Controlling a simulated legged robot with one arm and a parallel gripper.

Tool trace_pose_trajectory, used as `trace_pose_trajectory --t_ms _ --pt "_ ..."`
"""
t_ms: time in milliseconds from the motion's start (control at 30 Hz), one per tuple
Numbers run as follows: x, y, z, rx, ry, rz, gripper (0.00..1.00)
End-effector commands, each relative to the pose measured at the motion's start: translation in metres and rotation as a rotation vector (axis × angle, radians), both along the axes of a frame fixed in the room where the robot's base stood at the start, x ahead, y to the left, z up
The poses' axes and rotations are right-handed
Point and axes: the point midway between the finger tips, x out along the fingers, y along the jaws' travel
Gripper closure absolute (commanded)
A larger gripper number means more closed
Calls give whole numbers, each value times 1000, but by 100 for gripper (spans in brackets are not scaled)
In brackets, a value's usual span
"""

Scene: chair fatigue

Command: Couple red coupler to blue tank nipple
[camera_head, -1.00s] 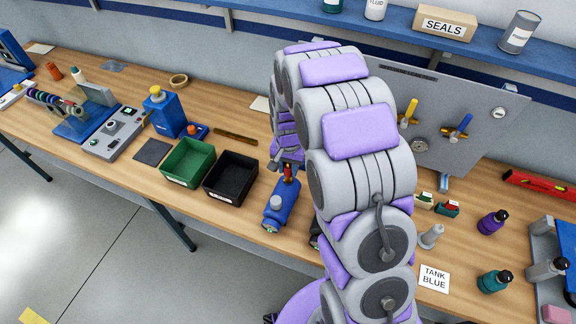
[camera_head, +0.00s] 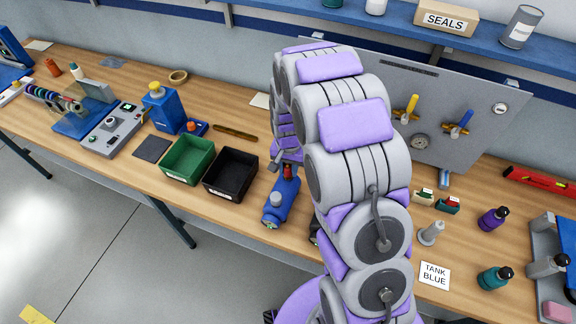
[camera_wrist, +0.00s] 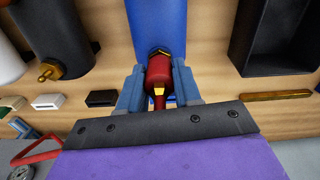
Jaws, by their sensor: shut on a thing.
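The red coupler (camera_wrist: 158,74) sits between the two blue-grey fingers of my gripper (camera_wrist: 158,88), which is shut on it. It also shows as a small red spot in the head view (camera_head: 288,171). The blue tank (camera_wrist: 157,18) lies straight ahead in the wrist view, and in the head view it lies on the bench (camera_head: 276,206). A brass nipple (camera_wrist: 159,52) shows at the tank's near end, right at the coupler's front and in line with it. The coupler meets or partly covers the nipple; I cannot tell whether it is locked on.
A black bin (camera_head: 231,188) and a green bin (camera_head: 188,173) stand left of the blue tank. A black cylinder with a brass fitting (camera_wrist: 52,38) is left of it in the wrist view. A brown bar (camera_head: 235,135) lies behind the bins. A "TANK BLUE" card (camera_head: 434,275) lies at right.

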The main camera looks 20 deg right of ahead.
Motion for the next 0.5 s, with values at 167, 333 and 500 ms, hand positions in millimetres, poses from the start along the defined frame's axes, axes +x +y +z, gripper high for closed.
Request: trace_pose_trajectory --t_ms 167,333,500 --pt "0 0 0 0 0 0 52" --pt "0 0 0 0 0 0 37" --pt "0 0 0 0 0 0 37"
